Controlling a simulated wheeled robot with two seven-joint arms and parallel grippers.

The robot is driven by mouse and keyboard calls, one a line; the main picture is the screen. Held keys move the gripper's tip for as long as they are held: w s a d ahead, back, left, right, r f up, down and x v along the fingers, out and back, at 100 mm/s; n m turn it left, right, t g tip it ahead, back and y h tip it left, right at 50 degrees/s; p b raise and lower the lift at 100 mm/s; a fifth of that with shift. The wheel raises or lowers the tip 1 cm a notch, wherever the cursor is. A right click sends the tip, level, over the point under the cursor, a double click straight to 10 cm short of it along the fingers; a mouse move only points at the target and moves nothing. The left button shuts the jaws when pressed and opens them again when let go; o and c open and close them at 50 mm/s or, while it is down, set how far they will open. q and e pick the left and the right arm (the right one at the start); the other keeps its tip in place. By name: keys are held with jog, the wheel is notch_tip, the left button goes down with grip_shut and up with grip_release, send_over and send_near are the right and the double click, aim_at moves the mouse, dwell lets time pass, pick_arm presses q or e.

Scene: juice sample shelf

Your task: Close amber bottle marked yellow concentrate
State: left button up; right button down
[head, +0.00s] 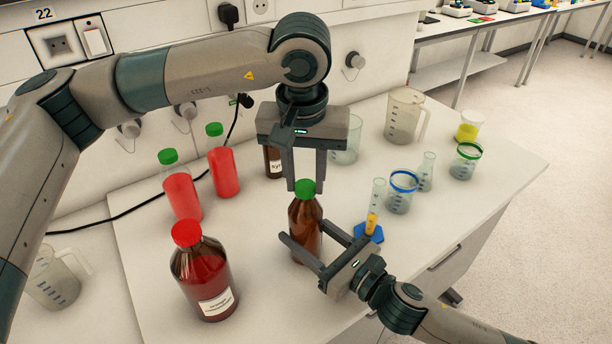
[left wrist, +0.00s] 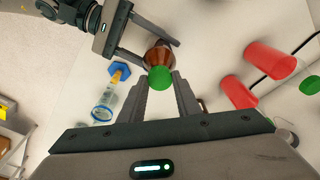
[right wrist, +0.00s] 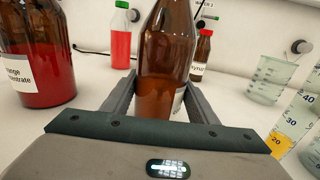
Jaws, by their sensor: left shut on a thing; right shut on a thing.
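An amber bottle (head: 304,222) stands upright near the middle of the bench with a green cap (head: 305,187) on its neck. It also shows in the right wrist view (right wrist: 168,55), where only the edge of its label is visible, so I cannot read it. My right gripper (head: 304,250) is shut on the bottle's body from the right, low down. My left gripper (head: 305,186) points down from above, its fingers at the green cap and shut on it. In the left wrist view the cap (left wrist: 160,77) lies between the fingertips, over the bottle.
A large red-capped bottle labelled orange concentrate (head: 203,275) stands at front left. Two green-capped red bottles (head: 182,197) (head: 223,163) stand behind it. A smaller brown bottle (head: 273,162) is behind my left gripper. A cylinder with a blue base (head: 371,232), beakers (head: 402,192) and a jug (head: 404,117) stand right.

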pick_arm(q)
jog(key=m, duration=0.5)
jog(key=shift+w+a+h, duration=0.1)
jog(key=shift+h, duration=0.3)
jog(key=o, duration=1.1)
jog(key=r, duration=0.4)
jog(key=s+r, duration=0.1)
jog(key=r, duration=0.3)
jog(key=a+r, duration=0.1)
jog(key=r, duration=0.3)
jog(key=shift+s, duration=0.3)
pick_arm(e)
jog(key=c, duration=0.6)
grip_release()
jog(key=shift+c, duration=0.2)
pick_arm(q)
jog(key=shift+f, duration=0.1)
